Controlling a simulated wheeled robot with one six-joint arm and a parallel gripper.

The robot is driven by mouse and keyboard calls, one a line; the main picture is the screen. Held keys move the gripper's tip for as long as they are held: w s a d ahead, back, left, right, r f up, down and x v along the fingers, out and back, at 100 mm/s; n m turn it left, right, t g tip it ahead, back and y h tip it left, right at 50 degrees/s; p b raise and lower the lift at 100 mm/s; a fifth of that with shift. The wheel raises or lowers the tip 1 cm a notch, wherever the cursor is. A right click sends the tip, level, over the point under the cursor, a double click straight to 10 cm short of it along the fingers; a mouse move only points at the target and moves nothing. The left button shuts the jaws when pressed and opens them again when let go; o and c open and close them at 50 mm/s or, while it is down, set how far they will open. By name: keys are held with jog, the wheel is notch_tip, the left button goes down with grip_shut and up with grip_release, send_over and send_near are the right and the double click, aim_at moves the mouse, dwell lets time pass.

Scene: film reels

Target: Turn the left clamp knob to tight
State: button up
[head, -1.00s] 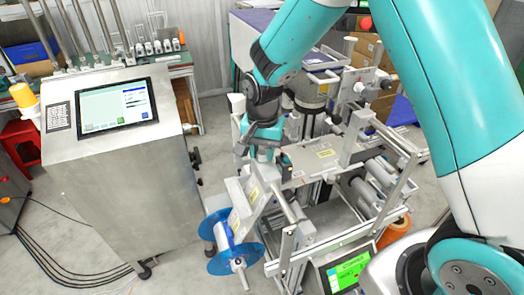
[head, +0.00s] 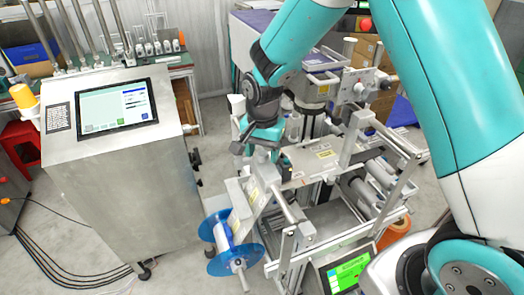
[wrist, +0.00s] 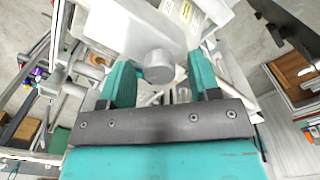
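In the wrist view a grey round knob (wrist: 158,69) sticks out from a pale grey block (wrist: 135,25). I take it to be the left clamp knob. My gripper (wrist: 159,61) has its two teal fingers apart, one on each side of the knob, with a visible gap on both sides. The fingertips reach about level with the knob. In the head view my gripper (head: 262,150) is over the left part of the grey machine, and the knob cannot be made out there.
A blue film reel (head: 217,261) hangs at the machine's lower left. A steel cabinet with a screen (head: 116,106) stands to the left. Metal rails and rollers (head: 362,190) lie to the right of my gripper. A small green display (head: 350,272) is at the front.

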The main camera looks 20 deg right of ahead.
aim_at(263, 153)
notch_tip(263, 153, up, 18)
jog(key=b, duration=0.2)
jog(key=shift+f+b, duration=0.25)
jog(key=shift+b, duration=0.15)
jog(key=shift+s, duration=0.1)
